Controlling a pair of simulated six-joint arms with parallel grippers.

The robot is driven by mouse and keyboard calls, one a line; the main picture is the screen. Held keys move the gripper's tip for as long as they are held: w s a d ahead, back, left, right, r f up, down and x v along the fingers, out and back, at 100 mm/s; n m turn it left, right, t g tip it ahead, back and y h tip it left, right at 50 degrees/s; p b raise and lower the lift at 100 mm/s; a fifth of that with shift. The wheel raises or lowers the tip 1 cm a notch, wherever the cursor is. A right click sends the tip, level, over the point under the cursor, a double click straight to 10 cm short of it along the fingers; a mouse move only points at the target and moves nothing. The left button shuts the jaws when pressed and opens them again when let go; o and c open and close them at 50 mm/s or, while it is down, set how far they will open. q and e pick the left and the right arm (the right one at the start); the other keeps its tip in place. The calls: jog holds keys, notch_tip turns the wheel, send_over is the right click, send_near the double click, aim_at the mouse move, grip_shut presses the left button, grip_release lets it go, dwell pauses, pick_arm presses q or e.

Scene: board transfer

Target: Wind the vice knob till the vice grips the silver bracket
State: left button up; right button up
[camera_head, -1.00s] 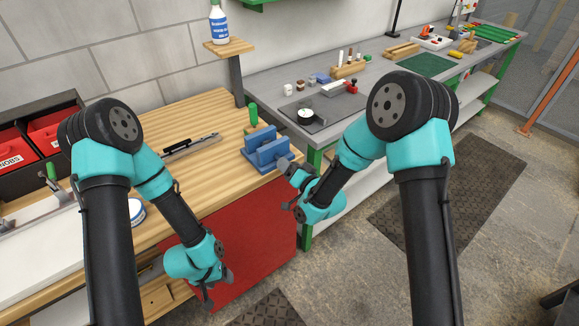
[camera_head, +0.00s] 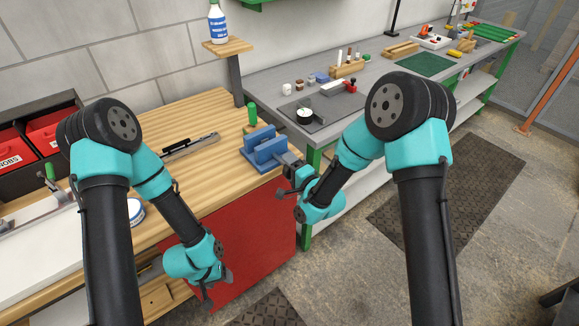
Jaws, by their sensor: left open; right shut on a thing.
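A blue vice (camera_head: 264,148) is mounted at the right front corner of the wooden bench. My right gripper (camera_head: 290,172) is at the vice's front right side, shut on the vice knob, which is mostly hidden behind the gripper. I cannot make out the silver bracket between the vice jaws at this size. My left gripper (camera_head: 207,296) hangs low in front of the red bench panel, away from the vice, open and empty.
The wooden bench (camera_head: 215,108) holds a dark long tool (camera_head: 190,145) and a green-handled tool (camera_head: 253,114) behind the vice. A grey bench (camera_head: 280,78) with several small items stands to the right. Red bins (camera_head: 45,135) are at the left.

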dwell(0.3)
jog(key=o, duration=0.9)
jog(key=shift+s, duration=0.1)
